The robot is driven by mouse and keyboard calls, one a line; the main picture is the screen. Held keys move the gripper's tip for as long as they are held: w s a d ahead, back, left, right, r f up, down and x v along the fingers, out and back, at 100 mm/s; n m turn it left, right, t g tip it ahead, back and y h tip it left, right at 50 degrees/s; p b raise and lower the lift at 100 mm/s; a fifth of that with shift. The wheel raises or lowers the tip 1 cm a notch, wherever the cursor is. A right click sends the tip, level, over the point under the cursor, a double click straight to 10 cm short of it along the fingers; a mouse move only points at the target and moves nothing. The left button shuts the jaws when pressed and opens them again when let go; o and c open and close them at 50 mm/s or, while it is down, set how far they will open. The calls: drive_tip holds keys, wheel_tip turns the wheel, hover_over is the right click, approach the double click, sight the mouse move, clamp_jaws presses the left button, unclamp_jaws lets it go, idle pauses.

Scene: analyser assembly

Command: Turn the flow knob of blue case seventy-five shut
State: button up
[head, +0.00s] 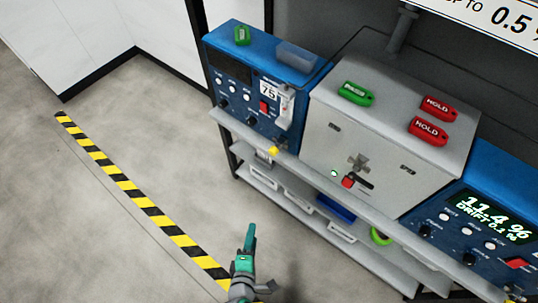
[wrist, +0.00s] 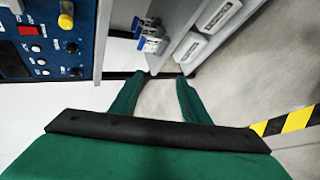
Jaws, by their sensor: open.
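Blue case seventy-five (head: 239,93) stands on the shelf at upper left in the head view, with a "75" tag on its front. Several small dark knobs run along its lower front, one here (head: 251,121); their labels are too small to read, so I cannot tell which is the flow knob. A yellow knob (head: 273,150) is at its lower right. In the wrist view a blue panel, apparently this case (wrist: 45,60), shows at upper left with a yellow knob (wrist: 66,20). My green gripper (head: 250,236) is open and empty, low in front of the shelf, apart from the case; its fingers (wrist: 160,78) are spread.
A grey box (head: 385,140) with green and red tags stands right of the case. Another blue case (head: 480,225) is at lower right. The lower shelf holds white trays and a blue one (head: 336,208). Floor left of the shelf is clear, with a yellow-black stripe (head: 140,198).

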drive_tip(key=w+r+n+h, duration=0.2)
drive_tip(key=w+n+h, duration=0.2)
drive_tip(key=w+n, duration=0.4)
drive_tip(key=n+t+h, duration=0.3)
drive_tip(key=n+h, duration=0.2)
drive_tip(key=h, duration=0.1)
approach(272, 153)
drive_tip(key=x, duration=0.8)
drive_tip(key=shift+w+d, duration=0.15)
drive_tip(key=shift+w, duration=0.2)
drive_tip(key=c, duration=1.1)
